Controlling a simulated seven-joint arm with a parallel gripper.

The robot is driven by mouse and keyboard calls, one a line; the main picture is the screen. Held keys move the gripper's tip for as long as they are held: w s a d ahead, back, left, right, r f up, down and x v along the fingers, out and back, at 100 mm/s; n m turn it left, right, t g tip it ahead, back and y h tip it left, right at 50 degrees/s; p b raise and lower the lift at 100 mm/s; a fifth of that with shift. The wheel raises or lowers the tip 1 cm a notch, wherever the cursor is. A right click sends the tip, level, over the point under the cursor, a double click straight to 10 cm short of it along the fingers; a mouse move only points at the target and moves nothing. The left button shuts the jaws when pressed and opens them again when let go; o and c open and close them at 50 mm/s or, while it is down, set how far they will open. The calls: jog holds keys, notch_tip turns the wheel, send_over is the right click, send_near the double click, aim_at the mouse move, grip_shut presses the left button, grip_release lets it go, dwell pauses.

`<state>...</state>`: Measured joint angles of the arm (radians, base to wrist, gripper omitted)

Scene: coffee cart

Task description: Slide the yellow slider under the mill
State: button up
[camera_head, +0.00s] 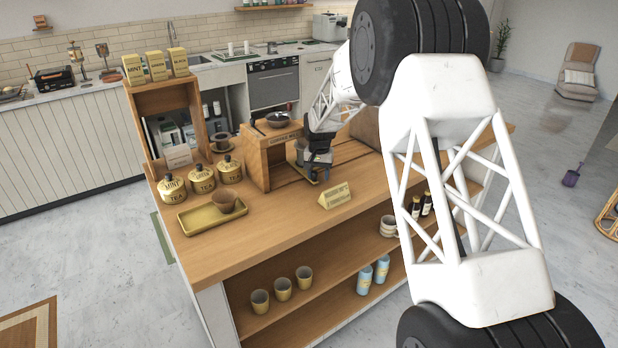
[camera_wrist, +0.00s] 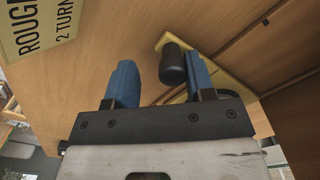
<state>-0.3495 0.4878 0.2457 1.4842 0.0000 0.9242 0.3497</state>
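The coffee mill (camera_head: 283,137) is a wooden arch-shaped stand with a dark bowl-like top, on the cart. The yellow slider (camera_wrist: 232,84) lies on the wood beside a groove in the wrist view, with an upright black knob (camera_wrist: 172,63). In the head view only a thin yellow bit of it (camera_head: 312,179) shows beneath my gripper (camera_head: 319,172), just right of the mill. My gripper (camera_wrist: 160,80) is open. The knob stands between its blue fingers, close to the right finger, with a wider gap to the left one. Whether the right finger touches it I cannot tell.
A yellow sign (camera_head: 336,196) stands in front of my gripper. A yellow tray (camera_head: 199,219) with a brown cup (camera_head: 224,199) and several tea jars (camera_head: 203,180) are to the left. The cart top (camera_head: 275,230) is clear in front of the mill.

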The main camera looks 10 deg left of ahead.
jog(key=shift+w+d, duration=1.25)
jog(key=shift+w+d+r, duration=0.1)
jog(key=shift+w+r, duration=0.05)
jog(key=shift+r, duration=0.15)
notch_tip(320, 180, up, 8)
jog(key=s+d+r, duration=1.1)
jog(key=s, duration=0.1)
jog(key=shift+d+t, duration=0.15)
jog(key=shift+t, duration=0.15)
jog(key=shift+w, duration=0.15)
jog(key=w+a+f, duration=1.1)
jog(key=a, duration=0.1)
jog(key=shift+f, duration=0.15)
jog(key=shift+f, duration=0.15)
jog(key=shift+f, duration=3.75)
